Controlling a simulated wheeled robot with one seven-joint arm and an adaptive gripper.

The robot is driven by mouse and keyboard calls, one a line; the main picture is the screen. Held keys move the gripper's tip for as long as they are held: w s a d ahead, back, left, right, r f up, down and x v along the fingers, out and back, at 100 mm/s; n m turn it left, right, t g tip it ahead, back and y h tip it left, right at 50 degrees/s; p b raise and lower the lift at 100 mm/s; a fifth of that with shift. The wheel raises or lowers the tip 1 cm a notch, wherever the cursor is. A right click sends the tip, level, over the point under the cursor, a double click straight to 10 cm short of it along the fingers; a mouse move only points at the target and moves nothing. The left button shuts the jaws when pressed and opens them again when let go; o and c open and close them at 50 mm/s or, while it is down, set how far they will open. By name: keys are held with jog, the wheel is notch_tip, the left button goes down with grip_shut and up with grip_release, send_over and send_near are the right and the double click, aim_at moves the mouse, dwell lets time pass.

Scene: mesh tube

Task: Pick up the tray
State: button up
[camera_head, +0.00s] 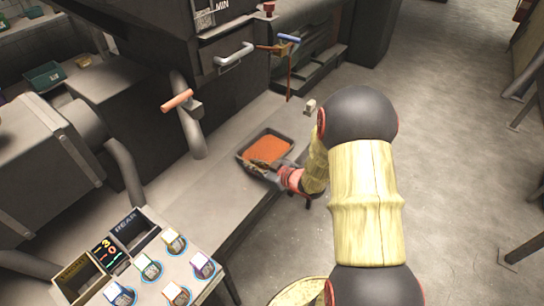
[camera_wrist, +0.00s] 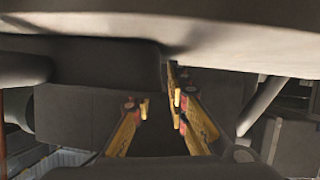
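The tray (camera_head: 288,143) is a dark, shallow rectangular pan with orange contents. It lies on the grey ledge below the machine in the head view. My gripper (camera_head: 262,172) is at the tray's near edge, with the arm reaching in from the right. In the wrist view, the yellow fingers of my gripper (camera_wrist: 159,103) stand apart with a narrow gap between their tips. A dark flat-sided shape lies beyond them; I cannot tell whether it is the tray. Whether the fingers touch the tray's rim is unclear.
A machine with an orange-handled lever (camera_head: 177,100) and a curved pipe stands behind and left of the tray. A panel of several cube-like buttons (camera_head: 150,270) is at lower left. A grey ledge (camera_head: 215,195) runs beneath the tray. Open floor (camera_head: 450,140) lies to the right.

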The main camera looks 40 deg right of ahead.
grip_shut()
dwell(0.4)
jog(key=shift+r, duration=0.15)
jog(key=shift+r+p, duration=0.8)
jog(key=shift+r, duration=0.55)
jog(key=shift+s+d+r, duration=0.1)
jog(key=shift+r, duration=0.25)
jog(key=s+d+r+p, duration=0.1)
jog(key=s+r+p, duration=0.5)
jog(key=s+r, duration=0.3)
jog(key=shift+s+r, duration=0.15)
jog(key=shift+s, duration=2.15)
jog(key=shift+s, duration=0.1)
